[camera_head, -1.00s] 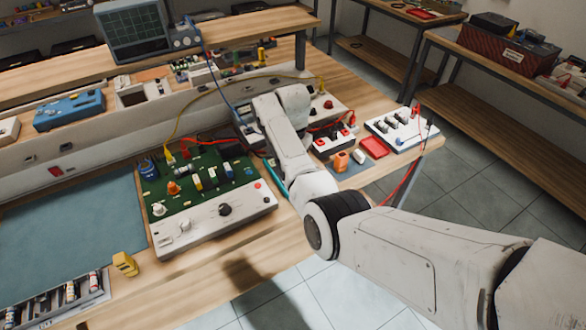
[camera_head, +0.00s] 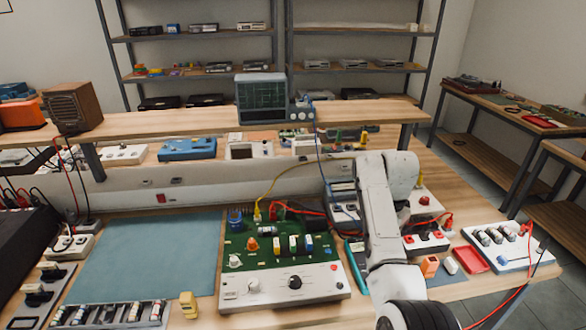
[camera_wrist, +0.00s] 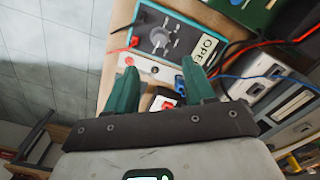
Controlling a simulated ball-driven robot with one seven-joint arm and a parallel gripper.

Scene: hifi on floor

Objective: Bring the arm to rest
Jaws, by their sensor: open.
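My arm (camera_head: 385,225) rises from the lower right of the head view over the workbench (camera_head: 195,315), bent at the top, beside the green circuit board unit. My gripper (camera_wrist: 160,78) shows in the wrist view as two green fingers, apart, with nothing between them. Beyond the fingers are a teal box (camera_wrist: 182,22) with a dial and a label, and a white strip (camera_wrist: 150,66) with red and blue plugs. In the head view the fingers are hidden behind my arm.
The green circuit board unit (camera_head: 282,289) stands left of my arm, with red and yellow cables near it. A white switch board (camera_head: 508,246) and a red tray (camera_head: 468,260) lie to the right. A monitor (camera_head: 261,98) stands on the raised shelf. A blue mat (camera_head: 150,260) is mostly clear.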

